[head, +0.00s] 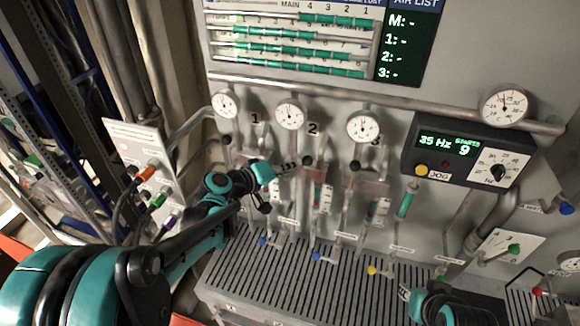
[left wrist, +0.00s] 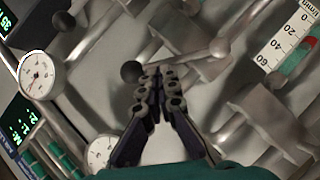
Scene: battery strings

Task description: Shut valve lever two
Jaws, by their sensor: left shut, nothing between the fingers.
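Valve lever two has a black ball knob (head: 307,160), beside the label "2" and below the middle gauge (head: 290,115). My left gripper (head: 292,165) reaches in from the left, its fingertips close to that knob. In the left wrist view the closed, empty fingers (left wrist: 161,73) lie right beside a black knob (left wrist: 131,72). I cannot tell whether they touch it. The fingers partly hide the lever behind them. My right arm's end (head: 430,302) is low in the head view; its finger state is unclear.
Knobs of lever one (head: 227,140) and lever three (head: 355,165) stand on either side. A pump control box (head: 460,150) is on the right. A slotted grey ledge (head: 300,268) runs below. Pipes and flow tubes crowd the panel around the levers.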

